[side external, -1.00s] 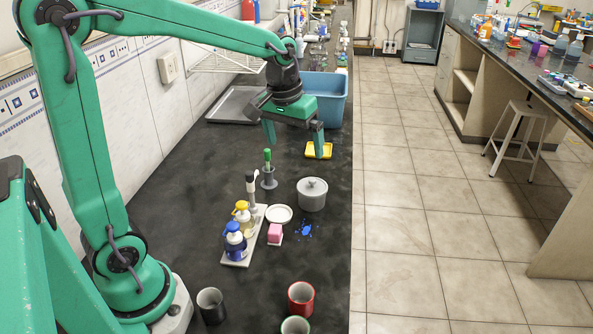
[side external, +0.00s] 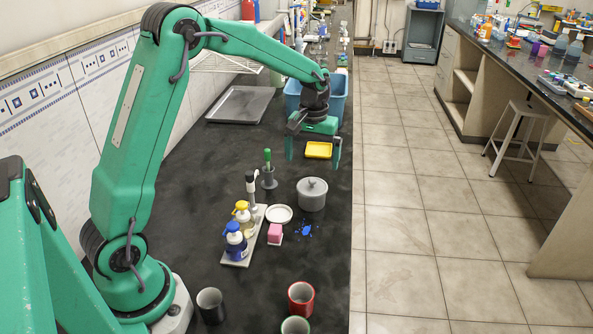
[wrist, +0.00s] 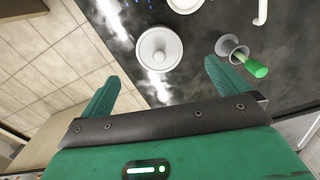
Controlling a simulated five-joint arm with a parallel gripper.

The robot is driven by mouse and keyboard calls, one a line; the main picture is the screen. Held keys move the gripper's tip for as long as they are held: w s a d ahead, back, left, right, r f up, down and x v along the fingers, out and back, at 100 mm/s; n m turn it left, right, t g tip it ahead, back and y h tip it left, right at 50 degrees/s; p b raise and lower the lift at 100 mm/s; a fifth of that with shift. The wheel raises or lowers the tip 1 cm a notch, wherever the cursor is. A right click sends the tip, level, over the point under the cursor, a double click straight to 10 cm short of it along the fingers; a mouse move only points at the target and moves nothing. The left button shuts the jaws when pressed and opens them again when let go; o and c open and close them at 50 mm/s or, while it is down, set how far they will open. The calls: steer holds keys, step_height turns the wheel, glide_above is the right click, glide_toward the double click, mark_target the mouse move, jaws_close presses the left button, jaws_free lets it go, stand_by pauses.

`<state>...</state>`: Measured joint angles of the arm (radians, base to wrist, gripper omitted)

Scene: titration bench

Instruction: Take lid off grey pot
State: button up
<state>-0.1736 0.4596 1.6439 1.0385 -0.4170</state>
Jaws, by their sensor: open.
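The grey pot (side external: 312,200) stands on the black bench near its right edge. Its lid (side external: 313,186), with a small knob on top, sits on the pot. In the wrist view the lid (wrist: 158,50) shows from above as a pale round disc with its knob, beyond my fingertips. My gripper (side external: 313,158) is open and empty, fingers pointing down, above the bench and behind the pot in the side view. In the wrist view my gripper (wrist: 172,80) has its two green fingers wide apart, with the lid between their directions but not between the fingers.
A grey holder (side external: 269,180) with a green-topped tool stands left of the pot. A white dish (side external: 279,214), pink block (side external: 275,233), blue powder (side external: 305,230) and bottle tray (side external: 240,256) lie in front. A yellow tray (side external: 318,150) and blue tub (side external: 339,112) are behind.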

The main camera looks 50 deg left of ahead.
mark_target(312, 180)
steer(key=shift+f, duration=0.1)
steer(key=shift+f, duration=1.2)
steer(key=shift+f, duration=0.15)
steer(key=shift+w+f, duration=0.15)
steer(key=shift+f, duration=2.3)
steer(key=c, duration=1)
steer(key=shift+r, duration=0.15)
